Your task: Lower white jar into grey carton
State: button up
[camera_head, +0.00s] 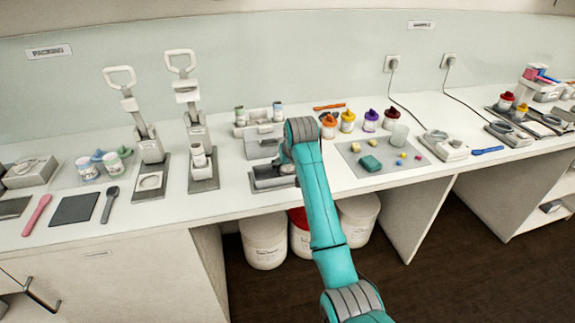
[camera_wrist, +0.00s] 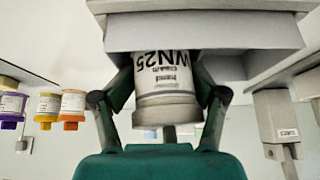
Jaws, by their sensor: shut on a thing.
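My gripper (camera_wrist: 160,92) is shut on a white jar (camera_wrist: 163,82) with a grey band and a label reading WN25, a finger on each side. The wrist view is upside down, so the label is inverted. A grey carton (camera_wrist: 255,34) meets the base end of the jar there; I cannot tell how deep the jar is inside it. In the head view, a low grey carton (camera_head: 261,186) stands near the counter's front edge, partly behind my arm. My fingers and the jar are mostly hidden there.
Behind the carton is a grey stand (camera_head: 258,133) with small jars. Lever presses (camera_head: 150,148) stand to the left. A grey mat (camera_head: 378,171) with a teal block and small cubes lies to the right, with colour-lidded jars (camera_head: 347,124) behind. Buckets (camera_head: 263,243) stand below the counter.

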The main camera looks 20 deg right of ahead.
jog(key=shift+s+d+f, duration=0.2)
jog(key=shift+d+f, duration=0.05)
jog(key=shift+f, duration=0.3)
jog(key=shift+s+d+f, duration=0.15)
jog(key=shift+d+f, duration=0.1)
jog(key=shift+f, duration=0.25)
jog(key=o, duration=1.3)
jog(key=shift+w, duration=0.1)
jog(key=shift+d, duration=0.1)
jog(key=shift+w+a+r, duration=0.1)
jog(key=shift+a+r, duration=0.1)
jog(key=shift+r, duration=1.45)
jog(key=shift+w+a+r, duration=0.1)
jog(key=shift+a+r, duration=0.05)
jog(key=shift+r, duration=1.5)
jog(key=shift+s, duration=0.15)
